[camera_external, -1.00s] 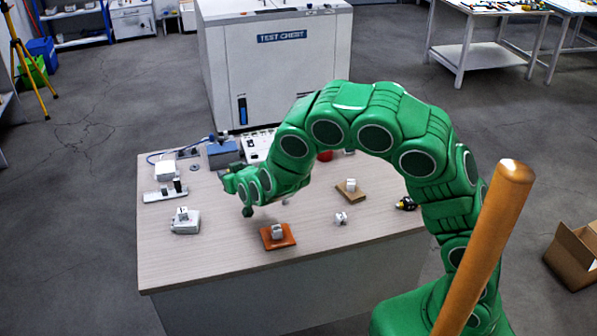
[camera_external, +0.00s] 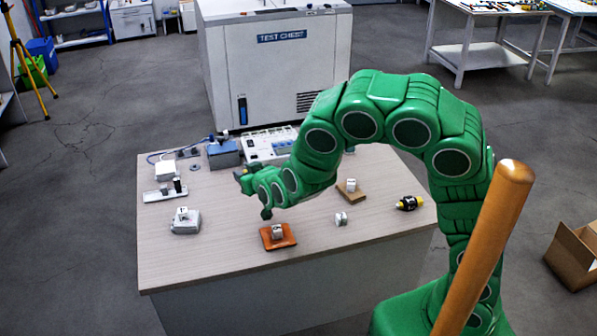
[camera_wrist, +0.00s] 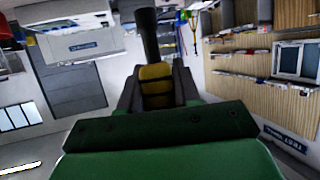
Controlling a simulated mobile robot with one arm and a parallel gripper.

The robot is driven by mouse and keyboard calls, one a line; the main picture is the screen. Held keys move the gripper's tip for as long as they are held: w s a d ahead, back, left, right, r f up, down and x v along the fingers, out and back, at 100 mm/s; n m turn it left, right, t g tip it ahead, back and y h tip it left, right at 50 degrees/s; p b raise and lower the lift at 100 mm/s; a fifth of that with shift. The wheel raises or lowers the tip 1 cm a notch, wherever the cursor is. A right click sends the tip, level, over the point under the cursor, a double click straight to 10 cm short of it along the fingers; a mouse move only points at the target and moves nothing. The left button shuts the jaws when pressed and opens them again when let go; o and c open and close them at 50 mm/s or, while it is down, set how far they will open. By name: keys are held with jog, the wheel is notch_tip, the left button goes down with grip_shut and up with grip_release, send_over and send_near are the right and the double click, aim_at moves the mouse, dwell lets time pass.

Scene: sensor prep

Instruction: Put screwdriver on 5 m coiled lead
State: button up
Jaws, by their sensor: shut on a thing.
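My gripper (camera_wrist: 157,88) is shut on a yellow and black thing, apparently the screwdriver (camera_wrist: 155,72). Its thick black end points away from my gripper in the wrist view. In the external view my gripper (camera_external: 252,190) is above the middle of the table, and what it holds is mostly hidden. Small white pieces that may be coiled leads stand on the table: one on an orange-brown board (camera_external: 291,241), one on a tan board (camera_external: 353,197), and a loose one (camera_external: 341,218). I cannot tell which is the 5 m coiled lead.
A yellow and black object (camera_external: 409,203) lies at the table's right. A white box-like device (camera_external: 185,222) stands at the left, with a white strip (camera_external: 163,194) behind it. A blue-grey box (camera_external: 223,154) and a panel (camera_external: 268,146) are at the back. The table front (camera_external: 200,265) is bare.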

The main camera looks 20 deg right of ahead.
jog(key=w+d+r+n+y, duration=0.2)
jog(key=w+d+r, duration=0.8)
jog(key=w, duration=0.1)
jog(key=w+d+r+n+g+y, duration=0.2)
jog(key=d+n+g+y, duration=0.1)
jog(key=d, duration=0.9)
jog(key=s+d+f+n+g+y, duration=0.1)
jog(key=s+d+f+n+g, duration=0.15)
jog(key=s+d, duration=0.45)
jog(key=s+d+f+n+g+y, duration=0.1)
jog(key=s+d+f+y, duration=0.15)
jog(key=s+d, duration=0.4)
jog(key=s+d+f, duration=0.1)
jog(key=s+d, duration=0.3)
jog(key=s, duration=0.3)
jog(key=s+d+f+n, duration=0.1)
jog(key=s+d, duration=0.2)
jog(key=s, duration=0.3)
jog(key=s+d+f, duration=0.2)
jog(key=s+d, duration=0.2)
jog(key=s, duration=0.3)
jog(key=g, duration=0.1)
send_over(406, 199)
jog(key=shift+f, duration=6.3)
